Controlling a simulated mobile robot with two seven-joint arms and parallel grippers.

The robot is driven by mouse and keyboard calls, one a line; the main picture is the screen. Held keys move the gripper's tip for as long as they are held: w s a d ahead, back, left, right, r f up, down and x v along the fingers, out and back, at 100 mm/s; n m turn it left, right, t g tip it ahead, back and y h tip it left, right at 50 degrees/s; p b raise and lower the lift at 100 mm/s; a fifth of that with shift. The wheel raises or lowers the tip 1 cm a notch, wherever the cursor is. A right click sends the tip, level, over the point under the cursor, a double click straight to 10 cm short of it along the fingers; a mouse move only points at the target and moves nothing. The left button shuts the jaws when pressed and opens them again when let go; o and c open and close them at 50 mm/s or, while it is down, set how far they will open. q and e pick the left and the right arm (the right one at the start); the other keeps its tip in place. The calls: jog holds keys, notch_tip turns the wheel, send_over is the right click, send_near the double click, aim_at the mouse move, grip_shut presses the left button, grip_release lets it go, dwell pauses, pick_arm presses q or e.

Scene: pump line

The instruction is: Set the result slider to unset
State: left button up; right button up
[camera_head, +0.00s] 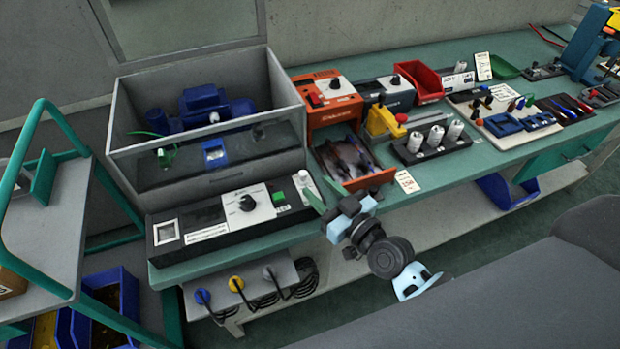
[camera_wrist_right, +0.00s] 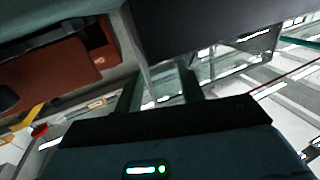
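The test station's control panel (camera_head: 215,225) lies along the bench front, below the grey-framed chamber (camera_head: 215,165). It carries a black rotary knob (camera_head: 247,203), a green button (camera_head: 279,197) and a small display window (camera_head: 166,232). A small pale plate (camera_head: 305,184) is at its right end; I cannot make out the result slider or its position. My right gripper (camera_head: 316,184) is just right of that end, its two green fingers apart and nothing visible between them. The fingers also stand apart in the right wrist view (camera_wrist_right: 161,82). My left gripper is not in view.
Right of the panel, an orange unit (camera_head: 328,98) has an open drawer (camera_head: 366,181) close to my right gripper. A block with white cylinders (camera_head: 432,142) and a red bin (camera_head: 419,82) stand farther right. A green-framed cart (camera_head: 40,215) is at the left. Cabled plugs (camera_head: 237,285) hang below the bench edge.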

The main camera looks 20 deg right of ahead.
aim_at(306, 177)
jog(key=shift+x, duration=2.15)
grip_shut()
